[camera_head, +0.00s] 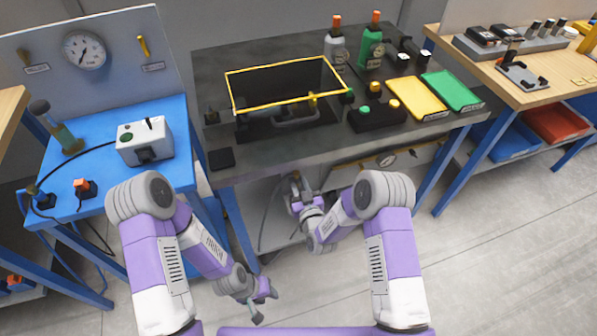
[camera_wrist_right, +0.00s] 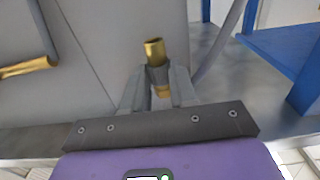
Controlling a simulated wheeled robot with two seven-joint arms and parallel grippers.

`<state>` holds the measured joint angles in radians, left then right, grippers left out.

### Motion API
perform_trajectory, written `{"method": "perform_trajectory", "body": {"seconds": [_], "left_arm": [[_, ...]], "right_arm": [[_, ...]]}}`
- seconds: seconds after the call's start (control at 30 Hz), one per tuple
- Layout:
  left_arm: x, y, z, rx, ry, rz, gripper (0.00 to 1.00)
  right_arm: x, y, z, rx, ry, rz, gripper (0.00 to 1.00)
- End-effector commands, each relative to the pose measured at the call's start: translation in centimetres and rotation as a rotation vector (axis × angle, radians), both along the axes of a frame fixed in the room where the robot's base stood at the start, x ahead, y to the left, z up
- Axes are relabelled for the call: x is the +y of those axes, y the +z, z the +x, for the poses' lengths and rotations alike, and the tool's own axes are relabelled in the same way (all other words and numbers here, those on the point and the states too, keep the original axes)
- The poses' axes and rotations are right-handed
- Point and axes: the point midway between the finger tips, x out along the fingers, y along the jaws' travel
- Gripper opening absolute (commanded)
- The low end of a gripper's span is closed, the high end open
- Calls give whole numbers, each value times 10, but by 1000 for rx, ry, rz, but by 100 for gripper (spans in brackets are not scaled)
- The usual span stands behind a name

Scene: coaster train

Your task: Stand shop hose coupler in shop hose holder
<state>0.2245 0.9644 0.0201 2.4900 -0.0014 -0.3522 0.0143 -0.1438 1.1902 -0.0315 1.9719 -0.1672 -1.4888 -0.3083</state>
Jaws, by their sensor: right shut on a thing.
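My right gripper (camera_wrist_right: 158,85) is shut on the shop hose coupler (camera_wrist_right: 153,50), a short brass tube with a dark band. The coupler stands nearly upright between the two grey fingers, its open end up. In the head view my right gripper (camera_head: 297,188) is low, below the front edge of the dark workbench, and the coupler is too small to make out there. My left gripper (camera_head: 262,300) hangs empty-looking over the floor at the lower middle; its jaw opening is unclear. I cannot pick out the shop hose holder with certainty in either view.
A dark bar with a brass end (camera_wrist_right: 28,68) is at the left of the wrist view, beside a grey panel. Blue table legs (camera_head: 240,225) stand close on the left. Floor on the right is clear.

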Motion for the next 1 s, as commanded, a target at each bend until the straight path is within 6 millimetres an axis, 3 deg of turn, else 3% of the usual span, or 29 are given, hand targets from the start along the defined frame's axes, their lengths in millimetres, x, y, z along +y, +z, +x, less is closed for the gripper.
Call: {"method": "perform_trajectory", "body": {"seconds": [0.57,0.9,1.0], "left_arm": [[0,-8,0,1,1,0,36],[0,-38,-1,1,1,0,36],[0,-35,-1,1,1,0,36]], "right_arm": [[-1,0,0,-2,0,1,0],[0,-32,-1,-1,0,0,0],[0,-40,-1,3,0,-1,0]]}}
